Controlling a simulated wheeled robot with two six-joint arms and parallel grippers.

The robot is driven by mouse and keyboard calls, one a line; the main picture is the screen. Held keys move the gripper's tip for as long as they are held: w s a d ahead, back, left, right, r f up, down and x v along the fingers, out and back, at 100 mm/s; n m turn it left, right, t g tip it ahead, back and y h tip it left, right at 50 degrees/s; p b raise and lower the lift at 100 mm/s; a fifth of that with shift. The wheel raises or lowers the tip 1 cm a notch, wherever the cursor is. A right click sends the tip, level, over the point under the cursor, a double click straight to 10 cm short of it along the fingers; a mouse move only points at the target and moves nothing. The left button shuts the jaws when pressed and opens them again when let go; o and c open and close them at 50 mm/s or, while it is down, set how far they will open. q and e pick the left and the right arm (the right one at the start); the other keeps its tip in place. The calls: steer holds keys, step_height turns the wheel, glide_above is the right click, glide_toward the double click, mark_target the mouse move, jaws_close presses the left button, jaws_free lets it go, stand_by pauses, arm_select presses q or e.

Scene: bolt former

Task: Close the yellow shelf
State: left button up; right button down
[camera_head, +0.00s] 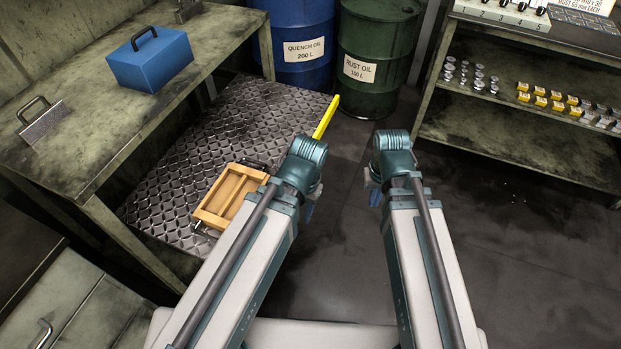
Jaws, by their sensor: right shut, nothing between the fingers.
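A narrow yellow bar (326,117) stands out at the right edge of the diamond-plate floor panel, in front of the drums. I cannot tell whether it is part of a yellow shelf, and no shelf with a yellow body is plain in view. My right gripper (375,196) hangs below its wrist, is shut and empty, and is apart from the bar. My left gripper (310,210) is mostly hidden under its own wrist, below the bar in the picture, and its jaws cannot be made out.
A wooden crate (210,217) lies on the diamond plate (180,170). A workbench (85,150) at left holds a blue box (150,62). Blue (300,75) and green (365,90) drums stand behind. A rack (500,140) with small parts is at right. Dark floor between is clear.

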steer(key=w+f+m+t+b, duration=0.1)
steer(key=w+f+b, duration=0.3)
steer(key=f, duration=0.2)
steer(key=w+a+r+m+t+y, duration=0.1)
steer(key=w+a+r+t+y, duration=0.1)
steer(key=w+a, duration=0.5)
steer(key=w+a+r+m+t+y, duration=0.1)
steer(key=w+a+r+t+y, duration=0.2)
steer(key=a, duration=0.5)
arm_select(q)
step_height(320, 180, down, 14)
steer(key=b, duration=0.8)
steer(key=shift+f, duration=0.25)
arm_select(e)
steer(key=d+x, duration=0.1)
steer(key=x, duration=1)
steer(key=shift+f+h, duration=0.4)
steer(key=shift+w, duration=0.15)
arm_select(q)
steer(key=shift+a, duration=0.1)
